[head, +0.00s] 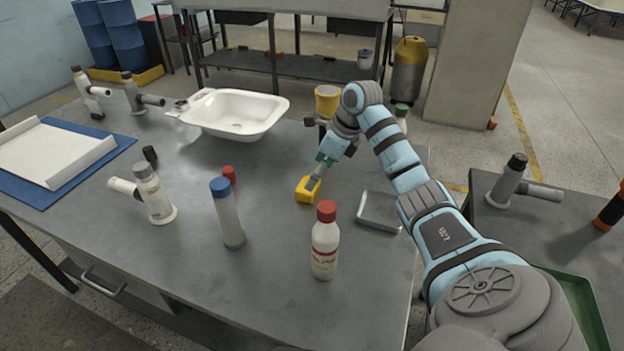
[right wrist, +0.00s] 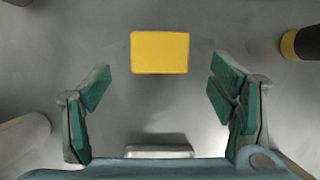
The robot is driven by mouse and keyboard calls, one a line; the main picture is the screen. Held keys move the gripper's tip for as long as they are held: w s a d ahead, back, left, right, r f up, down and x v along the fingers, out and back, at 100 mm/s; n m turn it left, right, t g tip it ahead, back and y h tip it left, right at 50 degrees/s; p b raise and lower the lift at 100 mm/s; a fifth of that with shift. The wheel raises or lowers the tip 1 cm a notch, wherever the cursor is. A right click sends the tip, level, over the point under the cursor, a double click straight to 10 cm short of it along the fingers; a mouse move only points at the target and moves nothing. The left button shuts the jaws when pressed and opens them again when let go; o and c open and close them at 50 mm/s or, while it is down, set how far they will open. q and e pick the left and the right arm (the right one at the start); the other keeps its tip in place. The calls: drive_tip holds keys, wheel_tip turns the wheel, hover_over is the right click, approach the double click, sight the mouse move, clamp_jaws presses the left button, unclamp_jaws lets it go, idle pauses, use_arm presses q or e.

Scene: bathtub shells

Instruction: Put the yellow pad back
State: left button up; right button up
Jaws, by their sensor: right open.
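The yellow pad (head: 308,190) is a small yellow block lying on the grey metal table, right of the middle. In the right wrist view the pad (right wrist: 160,52) lies ahead of the fingertips, between their lines and apart from both. My right gripper (head: 316,179) is over the pad in the head view, and its fingers hide part of the pad's top. In the right wrist view my right gripper (right wrist: 157,90) is spread wide with nothing between its fingers. My left gripper is not in view. A shallow metal tray (head: 380,211) lies right of the pad.
A white bottle with a red cap (head: 325,240) and a blue-capped bottle (head: 227,213) stand in front of the pad. A white basin (head: 234,113) is behind left. A yellow-topped container (head: 327,100) is behind the gripper.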

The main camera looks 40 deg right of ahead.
drive_tip(key=v, duration=0.7)
drive_tip(key=shift+p, duration=0.45)
